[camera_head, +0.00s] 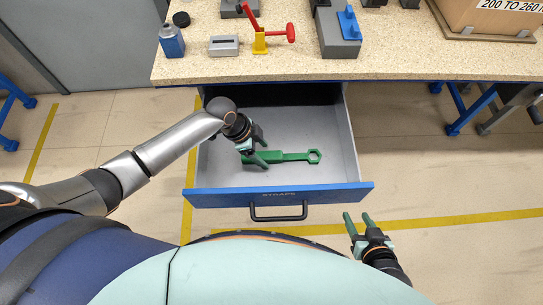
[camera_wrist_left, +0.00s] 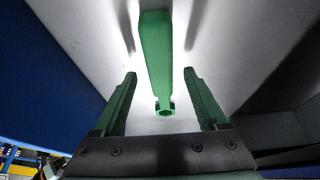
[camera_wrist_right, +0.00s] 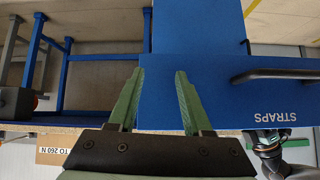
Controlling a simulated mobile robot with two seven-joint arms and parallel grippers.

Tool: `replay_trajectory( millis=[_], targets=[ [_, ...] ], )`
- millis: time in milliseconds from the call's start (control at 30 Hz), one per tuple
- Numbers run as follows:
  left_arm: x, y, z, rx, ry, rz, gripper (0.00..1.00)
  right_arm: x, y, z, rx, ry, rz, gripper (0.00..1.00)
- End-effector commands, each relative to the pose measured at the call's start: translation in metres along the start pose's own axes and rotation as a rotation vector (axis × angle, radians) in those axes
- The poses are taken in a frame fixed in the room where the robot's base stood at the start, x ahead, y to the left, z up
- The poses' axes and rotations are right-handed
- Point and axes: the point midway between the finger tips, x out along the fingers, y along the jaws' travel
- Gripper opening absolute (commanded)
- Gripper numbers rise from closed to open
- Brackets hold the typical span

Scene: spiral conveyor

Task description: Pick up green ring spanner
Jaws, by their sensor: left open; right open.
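The green ring spanner (camera_head: 291,157) lies flat on the floor of the open drawer (camera_head: 225,178), with its ring end to the right. My left gripper (camera_head: 258,157) is open and inside the drawer, over the handle end of the spanner. In the left wrist view the spanner (camera_wrist_left: 156,55) runs away between the open fingers (camera_wrist_left: 160,98), with a gap on both sides. My right gripper (camera_head: 357,224) is open and empty, outside the drawer to the right of its front. In the right wrist view its fingers (camera_wrist_right: 160,100) have the blue drawer front behind them.
The drawer's blue front (camera_head: 335,193) has a black handle (camera_head: 278,212) and the word STRAPS. Above is a speckled worktop (camera_head: 390,55) with a blue bottle (camera_head: 172,42), a red and yellow clamp (camera_head: 262,38), grey blocks and a cardboard box (camera_head: 490,14).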

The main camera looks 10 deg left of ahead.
Motion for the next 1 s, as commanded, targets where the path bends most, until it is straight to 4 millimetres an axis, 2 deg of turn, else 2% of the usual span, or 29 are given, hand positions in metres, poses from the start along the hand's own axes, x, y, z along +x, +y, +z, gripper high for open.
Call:
replay_trajectory(
  millis=[33, 167, 767, 833, 1000],
  targets=[
    [0.009, 0.000, 0.000, 0.000, 0.001, 0.000, 0.75, 0.003, -0.001, 0.002, -0.001, 0.000, -0.003, 0.50],
    [0.017, -0.001, 0.000, 0.001, 0.001, -0.001, 0.75, 0.004, -0.003, 0.002, -0.003, -0.002, -0.009, 0.50],
    [0.020, -0.001, 0.001, 0.001, 0.000, -0.001, 0.75, 0.005, -0.001, 0.000, -0.005, 0.000, -0.006, 0.50],
    [0.020, -0.001, 0.001, 0.001, 0.000, -0.001, 0.70, 0.005, -0.001, 0.000, -0.005, 0.000, -0.004, 0.50],
    [0.020, -0.001, 0.001, 0.001, 0.000, -0.001, 0.51, 0.004, 0.000, 0.001, -0.005, -0.002, -0.003, 0.50]
  ],
)
